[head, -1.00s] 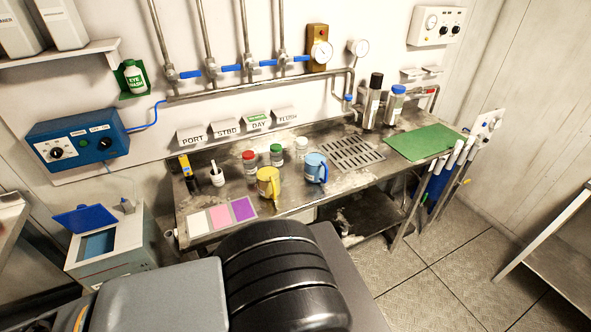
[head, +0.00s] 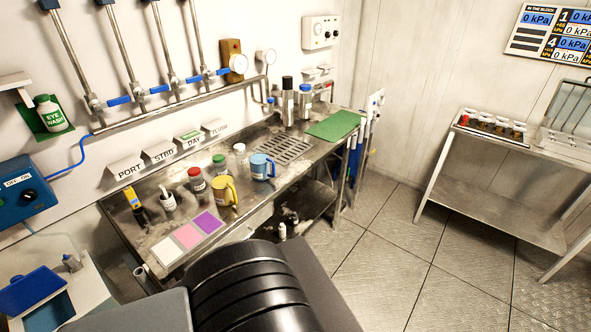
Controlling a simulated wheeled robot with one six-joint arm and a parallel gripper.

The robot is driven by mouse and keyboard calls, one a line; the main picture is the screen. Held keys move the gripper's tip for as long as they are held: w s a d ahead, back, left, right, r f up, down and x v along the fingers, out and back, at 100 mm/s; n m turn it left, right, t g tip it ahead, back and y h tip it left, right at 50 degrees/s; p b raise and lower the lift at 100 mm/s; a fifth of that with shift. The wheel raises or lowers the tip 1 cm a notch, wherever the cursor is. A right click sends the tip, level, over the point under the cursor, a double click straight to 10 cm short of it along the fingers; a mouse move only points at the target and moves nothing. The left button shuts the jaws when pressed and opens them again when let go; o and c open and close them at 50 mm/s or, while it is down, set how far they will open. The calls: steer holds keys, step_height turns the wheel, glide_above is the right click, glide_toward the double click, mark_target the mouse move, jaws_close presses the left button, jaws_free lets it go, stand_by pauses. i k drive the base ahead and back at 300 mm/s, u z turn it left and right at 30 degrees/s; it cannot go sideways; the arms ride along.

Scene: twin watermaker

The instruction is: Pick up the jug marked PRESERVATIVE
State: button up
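A yellow jug (head: 226,192) and a blue jug (head: 262,167) stand upright on the steel bench (head: 150,233), side by side and apart. Each has a handle. I cannot read any writing on either, so I cannot tell which is marked PRESERVATIVE. A part of my arm fills the bottom of the head view, in front of the bench. My gripper is not in view.
Red-lidded (head: 197,184) and green-lidded (head: 219,165) bottles stand close behind the jugs. Coloured squares (head: 188,236) lie at the bench's front left, a drain grille (head: 284,150) and green mat (head: 333,125) to the right. A second table (head: 497,205) stands at right; the floor (head: 400,240) between is clear.

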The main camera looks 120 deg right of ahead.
mark_target(260, 160)
steer(key=z, duration=3.8)
steer(key=i, duration=0.45)
steer(key=k, duration=0.45)
steer(key=u, duration=4.85)
steer(key=k, duration=2.55)
steer(key=z, duration=0.35)
